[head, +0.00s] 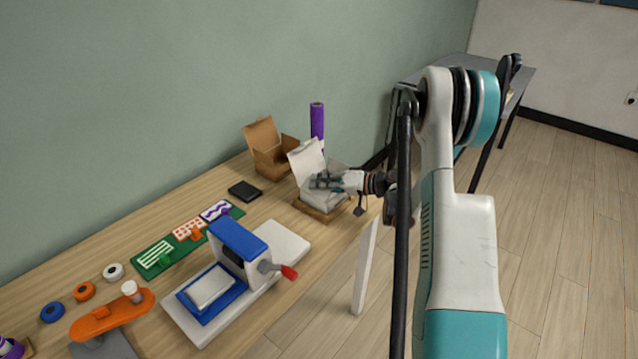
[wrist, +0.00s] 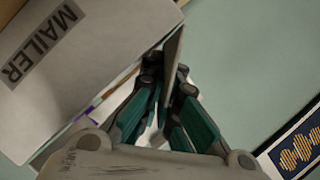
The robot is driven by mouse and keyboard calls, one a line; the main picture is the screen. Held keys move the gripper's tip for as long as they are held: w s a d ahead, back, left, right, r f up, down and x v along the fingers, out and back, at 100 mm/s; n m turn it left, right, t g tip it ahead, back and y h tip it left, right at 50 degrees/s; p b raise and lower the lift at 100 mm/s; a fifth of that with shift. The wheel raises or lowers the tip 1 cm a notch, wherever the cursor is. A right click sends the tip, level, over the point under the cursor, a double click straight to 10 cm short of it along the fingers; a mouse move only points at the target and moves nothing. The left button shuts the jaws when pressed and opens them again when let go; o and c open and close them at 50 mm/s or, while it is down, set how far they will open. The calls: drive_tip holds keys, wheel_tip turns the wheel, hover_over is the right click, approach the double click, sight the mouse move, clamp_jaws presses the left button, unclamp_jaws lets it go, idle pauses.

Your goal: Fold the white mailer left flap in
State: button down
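The white mailer (head: 322,196) stands open on a brown board (head: 312,211) near the table's right end, its lid (head: 307,160) raised. In the wrist view a pale panel with a MAILER label (wrist: 40,42) fills the upper left. My gripper (head: 318,181) reaches over the mailer from the right. In the wrist view its teal fingers (wrist: 167,84) converge at the tips on both sides of a thin upright flap (wrist: 173,45), seen nearly edge-on. The fingers look closed on this flap. The head view hides which flap this is, since my gripper covers the mailer's inside.
A brown open box (head: 272,160) and a purple roll (head: 317,120) stand behind the mailer. A black flat item (head: 245,191) lies to the left. A blue press (head: 237,246) with a red-tipped handle stands in front, to the left. The wall is close behind the table.

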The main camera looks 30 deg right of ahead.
drive_tip(key=shift+d+f+m+y, duration=0.25)
drive_tip(key=shift+m+y, duration=0.15)
drive_tip(key=shift+m, duration=0.2)
drive_tip(key=shift+a, duration=0.1)
drive_tip(key=c, duration=1.9)
unclamp_jaws()
drive_tip(key=shift+r, duration=0.1)
